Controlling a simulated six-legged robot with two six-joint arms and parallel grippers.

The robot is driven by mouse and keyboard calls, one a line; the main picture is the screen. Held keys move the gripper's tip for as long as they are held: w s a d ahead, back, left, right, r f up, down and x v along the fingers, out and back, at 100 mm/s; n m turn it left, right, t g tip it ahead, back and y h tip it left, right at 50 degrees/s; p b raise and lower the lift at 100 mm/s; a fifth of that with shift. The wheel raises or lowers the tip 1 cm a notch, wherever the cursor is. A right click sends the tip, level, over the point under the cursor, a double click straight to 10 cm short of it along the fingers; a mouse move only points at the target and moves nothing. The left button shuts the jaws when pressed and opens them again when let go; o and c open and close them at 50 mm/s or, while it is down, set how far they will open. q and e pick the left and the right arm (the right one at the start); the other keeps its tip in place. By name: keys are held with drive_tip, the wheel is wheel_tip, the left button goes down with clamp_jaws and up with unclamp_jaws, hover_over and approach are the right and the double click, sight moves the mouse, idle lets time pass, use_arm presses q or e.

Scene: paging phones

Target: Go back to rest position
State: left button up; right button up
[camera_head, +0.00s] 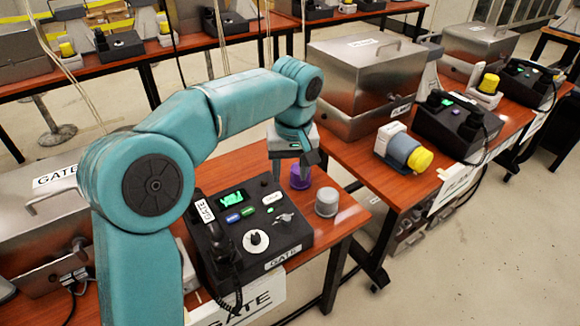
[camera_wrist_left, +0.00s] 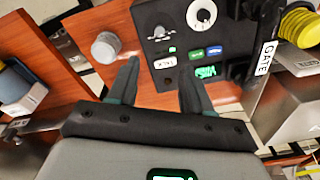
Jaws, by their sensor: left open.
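My left gripper (camera_head: 291,168) hangs at the end of my teal arm over the back right of the gate phone console in the head view. In the left wrist view its two dark fingers (camera_wrist_left: 158,88) are spread apart with nothing between them. The black gate phone console (camera_head: 250,235) has a green screen, coloured buttons, a white dial and a handset at its left side. My right gripper is not in view.
Wooden tables (camera_head: 345,217) carry metal boxes (camera_head: 366,75), more black consoles (camera_head: 460,125) and a grey cylinder with a yellow cap (camera_head: 418,160). A metal box (camera_head: 40,215) sits left of my arm. Open floor (camera_head: 480,265) lies to the right.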

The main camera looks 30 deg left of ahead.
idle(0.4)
use_arm(q)
drive_tip(key=s+d+f+m+h+p, duration=0.1)
drive_tip(key=d+f+m+h, duration=0.1)
drive_tip(key=d+f, duration=0.65)
drive_tip(key=s+d+f+m+h+p, duration=0.1)
drive_tip(key=s+d+f+m+p, duration=0.15)
drive_tip(key=f, duration=1.15)
drive_tip(key=s+d+f+m+h, duration=0.1)
drive_tip(key=s+d+f, duration=0.2)
drive_tip(key=s+f, duration=0.2)
drive_tip(key=s+d+f+m+h+p, duration=0.1)
drive_tip(key=s+d+f, duration=0.2)
drive_tip(key=s, duration=0.9)
wheel_tip(320, 180, down, 3)
drive_tip(key=shift+s+d+r, duration=0.1)
drive_tip(key=shift+s+d, duration=0.1)
drive_tip(key=shift+s, duration=0.05)
